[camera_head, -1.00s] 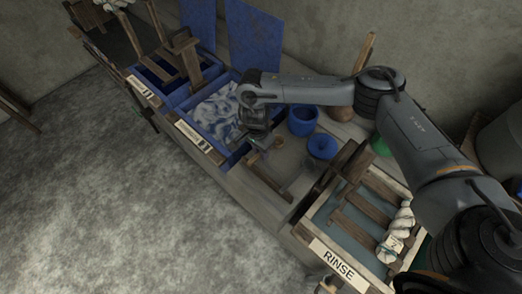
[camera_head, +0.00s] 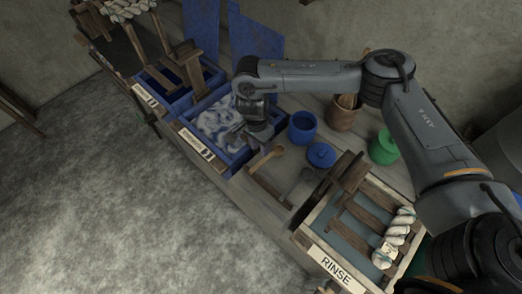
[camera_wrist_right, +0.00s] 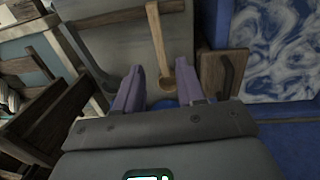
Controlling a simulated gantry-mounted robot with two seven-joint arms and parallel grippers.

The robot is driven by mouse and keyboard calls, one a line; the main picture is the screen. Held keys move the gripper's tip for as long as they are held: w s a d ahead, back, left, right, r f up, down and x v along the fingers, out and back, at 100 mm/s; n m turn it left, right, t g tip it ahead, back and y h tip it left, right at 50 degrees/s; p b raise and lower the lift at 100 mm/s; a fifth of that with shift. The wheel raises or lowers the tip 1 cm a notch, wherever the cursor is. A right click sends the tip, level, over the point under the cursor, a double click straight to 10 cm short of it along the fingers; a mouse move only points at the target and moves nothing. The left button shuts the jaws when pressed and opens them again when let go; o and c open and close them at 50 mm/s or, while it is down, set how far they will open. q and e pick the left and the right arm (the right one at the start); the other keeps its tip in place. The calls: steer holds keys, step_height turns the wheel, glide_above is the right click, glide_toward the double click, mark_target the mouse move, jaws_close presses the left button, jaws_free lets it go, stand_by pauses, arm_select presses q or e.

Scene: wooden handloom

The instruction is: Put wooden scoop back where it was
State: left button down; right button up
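The wooden scoop (camera_head: 264,161) lies on the wooden bench between the blue dye tray and the rinse tray. Its round end points toward the blue pots, its handle toward the bench's front edge. My right gripper (camera_head: 246,136) is above and beside it, toward the dye tray. In the right wrist view the two purple-tinted fingers (camera_wrist_right: 158,90) are well apart with nothing pinched. The scoop (camera_wrist_right: 157,40) shows beyond and between the fingertips, its round end close to the right-hand finger. Contact cannot be judged. My left gripper is out of view.
A dark wooden bar (camera_head: 272,191) lies near the scoop's handle end, with a dark utensil (camera_head: 301,181) beside it. A blue pot (camera_head: 302,127), blue lidded pot (camera_head: 321,155) and green pot (camera_head: 384,148) stand behind. The dye tray (camera_head: 182,144) and rinse tray (camera_head: 338,270) flank this spot.

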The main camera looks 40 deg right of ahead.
steer(key=r, duration=0.2)
steer(key=r+p, duration=0.1)
steer(key=shift+w+r, duration=0.25)
steer(key=shift+r, duration=0.1)
